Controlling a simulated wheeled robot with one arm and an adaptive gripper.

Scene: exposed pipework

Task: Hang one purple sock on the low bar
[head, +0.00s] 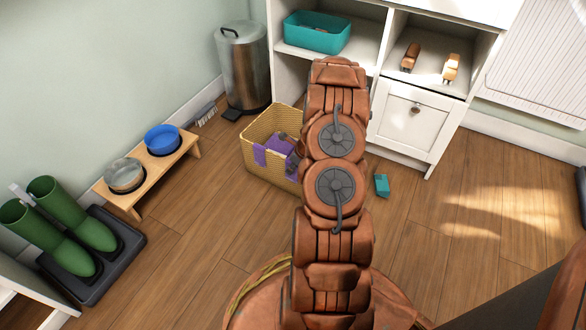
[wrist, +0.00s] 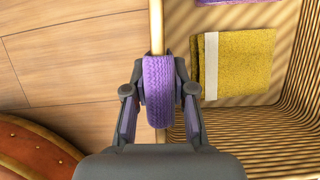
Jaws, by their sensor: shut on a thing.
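A purple knitted sock (wrist: 158,92) lies across the pale rim of the wicker basket (wrist: 156,22) in the wrist view. My gripper (wrist: 160,76) straddles that rim, with a finger on each side of the sock, and is shut on it. The head view shows the basket (head: 252,135) on the floor behind my arm, with purple cloth (head: 260,155) over its rim and more purple cloth (head: 280,145) inside. I cannot make out a low bar in either view.
A mustard cloth (wrist: 237,65) with a white edge lies in the basket. A white shelf unit (head: 430,112) stands behind it. A teal box (head: 382,185) lies on the floor. A bowl stand (head: 150,172), green boots (head: 60,235) and a bin (head: 245,68) are left.

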